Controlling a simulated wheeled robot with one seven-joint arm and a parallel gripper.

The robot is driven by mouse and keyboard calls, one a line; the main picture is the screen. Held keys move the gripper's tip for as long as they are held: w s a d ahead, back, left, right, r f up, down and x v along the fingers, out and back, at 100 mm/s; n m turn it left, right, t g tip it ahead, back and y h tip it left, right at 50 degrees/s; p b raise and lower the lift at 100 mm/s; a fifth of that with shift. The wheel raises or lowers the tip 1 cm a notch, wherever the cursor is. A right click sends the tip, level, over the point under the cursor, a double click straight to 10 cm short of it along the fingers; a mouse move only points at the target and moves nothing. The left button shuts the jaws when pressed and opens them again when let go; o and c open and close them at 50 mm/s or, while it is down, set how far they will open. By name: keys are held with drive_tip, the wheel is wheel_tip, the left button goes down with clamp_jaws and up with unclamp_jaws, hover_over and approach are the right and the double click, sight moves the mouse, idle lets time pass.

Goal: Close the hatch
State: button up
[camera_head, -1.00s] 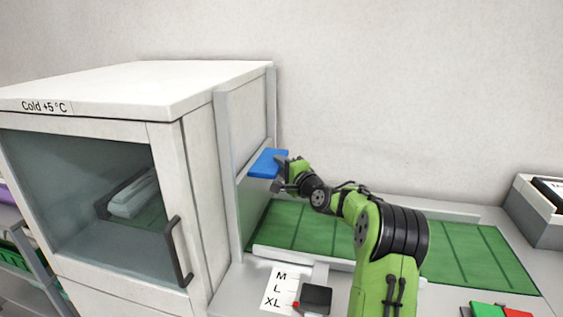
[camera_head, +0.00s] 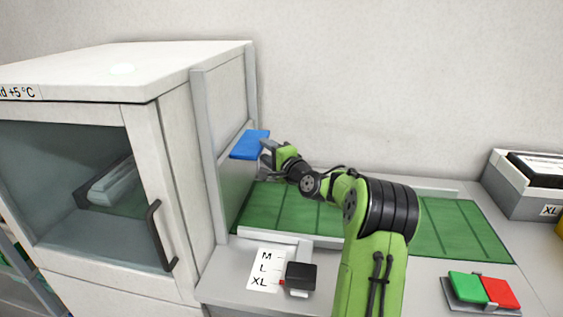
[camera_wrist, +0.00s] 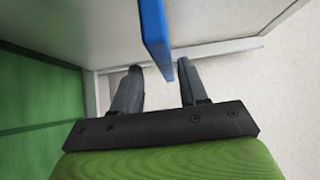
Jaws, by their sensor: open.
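The hatch (camera_head: 229,103) appears as a pale panel between grey upright rails on the right side of the white cabinet. A flat blue plate (camera_head: 250,143) sticks out from it like a handle. My gripper (camera_head: 267,157) is open and empty at the plate's right front corner. In the wrist view the blue plate (camera_wrist: 155,35) shows as an upright strip whose end reaches between the two fingertips, nearer the right finger. I cannot tell whether a finger touches it. I cannot tell how far open the hatch is.
A green mat (camera_head: 450,228) lies on the grey bench under my arm. A black-topped box (camera_head: 301,275) and a size label (camera_head: 265,268) lie in front. Green and red buttons (camera_head: 483,288) are at right, with a grey bin (camera_head: 521,190) behind. The cabinet's glass door (camera_head: 75,180) is shut.

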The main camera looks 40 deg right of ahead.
drive_tip(key=s, duration=1.3)
drive_tip(key=shift+s+a, duration=0.2)
drive_tip(key=shift+a, duration=0.2)
drive_tip(key=s+a+r+n+g+y+p, duration=0.15)
drive_tip(key=a+n+g+p, duration=0.35)
drive_tip(key=a, duration=0.6)
drive_tip(key=a+r+n+g+y+p, duration=0.1)
drive_tip(key=a+n+g+y, duration=0.15)
drive_tip(key=a+n, duration=0.7)
drive_tip(key=s+a+r+n+g+h+p, duration=0.1)
drive_tip(key=s+a+n+g+p, duration=0.1)
drive_tip(key=s, duration=0.9)
drive_tip(key=s+a+r+n+g+h+p, duration=0.2)
drive_tip(key=s+a, duration=0.3)
drive_tip(key=s, duration=0.6)
drive_tip(key=shift+s+r+g+p, duration=0.2)
drive_tip(key=shift+g+p, duration=0.25)
drive_tip(key=shift+p, duration=0.3)
drive_tip(key=shift+a, duration=0.1)
